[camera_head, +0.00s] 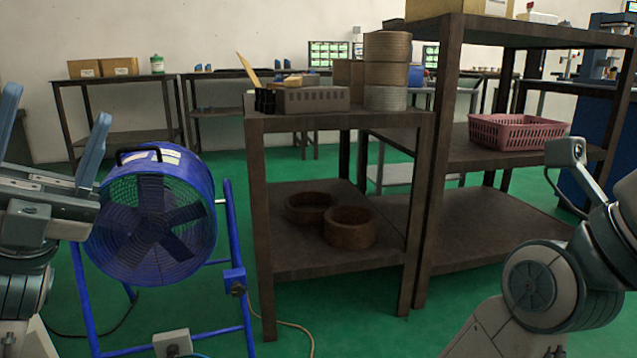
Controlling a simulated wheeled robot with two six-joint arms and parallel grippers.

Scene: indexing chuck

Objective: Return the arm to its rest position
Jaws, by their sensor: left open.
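My left gripper (56,108) is at the left edge of the head view. Its two grey-blue fingers point up and stand wide apart, with nothing between them. It is in front of and left of a blue fan, clear of the tables. My right arm (541,285) comes in at the lower right, bent, with its links in front of the shelf's right side. The fingers of my right gripper do not show. No chuck can be made out.
A blue drum fan (150,215) on a blue stand is close to my left gripper. A dark table (262,190) in the middle holds rings and boxes. A taller shelf (435,190) with a pink basket (515,132) stands right of it. Green floor lies open in front.

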